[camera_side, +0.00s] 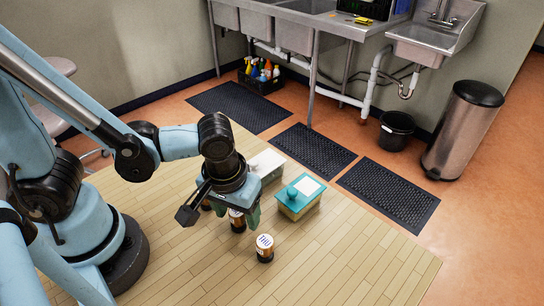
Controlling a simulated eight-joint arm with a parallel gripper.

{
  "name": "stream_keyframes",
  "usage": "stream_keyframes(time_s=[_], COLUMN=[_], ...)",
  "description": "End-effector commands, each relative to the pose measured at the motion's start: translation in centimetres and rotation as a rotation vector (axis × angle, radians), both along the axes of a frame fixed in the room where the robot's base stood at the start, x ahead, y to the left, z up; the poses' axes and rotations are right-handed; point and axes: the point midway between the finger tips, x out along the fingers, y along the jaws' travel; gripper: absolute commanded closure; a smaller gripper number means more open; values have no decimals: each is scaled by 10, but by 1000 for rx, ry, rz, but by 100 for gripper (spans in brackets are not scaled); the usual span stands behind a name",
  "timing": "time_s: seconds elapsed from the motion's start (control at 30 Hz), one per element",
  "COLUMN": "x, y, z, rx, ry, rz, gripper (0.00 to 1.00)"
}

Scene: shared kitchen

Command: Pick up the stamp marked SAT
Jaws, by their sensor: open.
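Several small round stamps with copper-brown sides stand upright on the wooden table (330,262). The front stamp (265,248) is in clear view, with dark marks on its pale top. The middle stamp (238,222) is directly under my gripper (240,211), its upper part partly covered. Another stamp (206,206) shows only in part, behind and left of the gripper. I cannot read any label, so I cannot tell which stamp is SAT. My gripper is open, its green fingers pointing down close around the middle stamp; whether they touch it is unclear.
A teal box (291,207) with a knob and white panel stands right of the gripper. A pale grey box (267,164) sits behind it. The table's right and front parts are clear. Sinks, floor mats and a bin (465,130) are beyond the table.

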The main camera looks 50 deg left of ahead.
Motion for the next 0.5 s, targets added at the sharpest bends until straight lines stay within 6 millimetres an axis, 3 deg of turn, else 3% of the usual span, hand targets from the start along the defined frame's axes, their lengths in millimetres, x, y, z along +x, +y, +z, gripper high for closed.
stream_keyframes(time_s=[0.07,0.4,0.5], x=[0,0,0], y=[0,0,0], z=[0,0,0], rx=[0,0,0], ry=[0,0,0], rz=[0,0,0], gripper=[37,88,99])
